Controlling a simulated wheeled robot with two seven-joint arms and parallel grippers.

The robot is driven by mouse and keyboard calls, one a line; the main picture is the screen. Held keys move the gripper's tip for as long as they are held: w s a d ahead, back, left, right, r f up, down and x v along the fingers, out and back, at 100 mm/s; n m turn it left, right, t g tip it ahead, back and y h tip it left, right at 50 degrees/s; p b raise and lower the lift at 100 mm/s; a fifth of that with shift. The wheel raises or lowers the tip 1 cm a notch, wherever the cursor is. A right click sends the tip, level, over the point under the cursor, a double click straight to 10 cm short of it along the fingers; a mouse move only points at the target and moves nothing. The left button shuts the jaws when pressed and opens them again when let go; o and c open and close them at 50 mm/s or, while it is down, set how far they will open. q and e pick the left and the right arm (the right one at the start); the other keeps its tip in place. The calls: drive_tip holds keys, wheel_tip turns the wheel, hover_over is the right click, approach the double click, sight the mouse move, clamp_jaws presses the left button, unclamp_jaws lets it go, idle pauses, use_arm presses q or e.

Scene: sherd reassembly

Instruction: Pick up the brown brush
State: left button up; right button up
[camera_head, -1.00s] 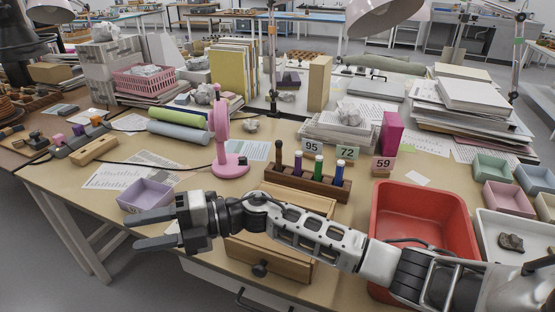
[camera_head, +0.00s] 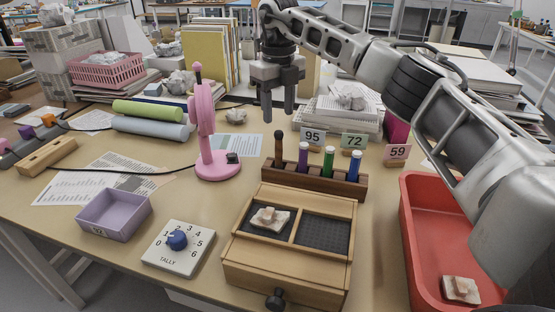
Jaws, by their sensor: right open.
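The brown brush (camera_head: 278,146) stands upright at the left end of a dark wooden rack (camera_head: 313,182); only its brown handle shows. My left gripper is not in view.
Number cards stand behind the rack. A pink stand (camera_head: 206,130) is to its left. In front is a wooden box (camera_head: 285,274) with a sherd in one compartment. A red bin (camera_head: 421,240) is at right, a tally dial (camera_head: 178,249) and purple tray (camera_head: 114,214) at left.

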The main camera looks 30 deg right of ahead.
sight(279, 140)
wheel_tip(279, 140, down, 6)
drive_tip(key=shift+r, duration=0.25)
drive_tip(key=f, duration=0.4)
drive_tip(key=shift+s+a+f, duration=0.1)
drive_tip(key=shift+s, duration=0.3)
drive_tip(key=shift+f, duration=0.5)
drive_tip(key=shift+r, duration=0.1)
clamp_jaws()
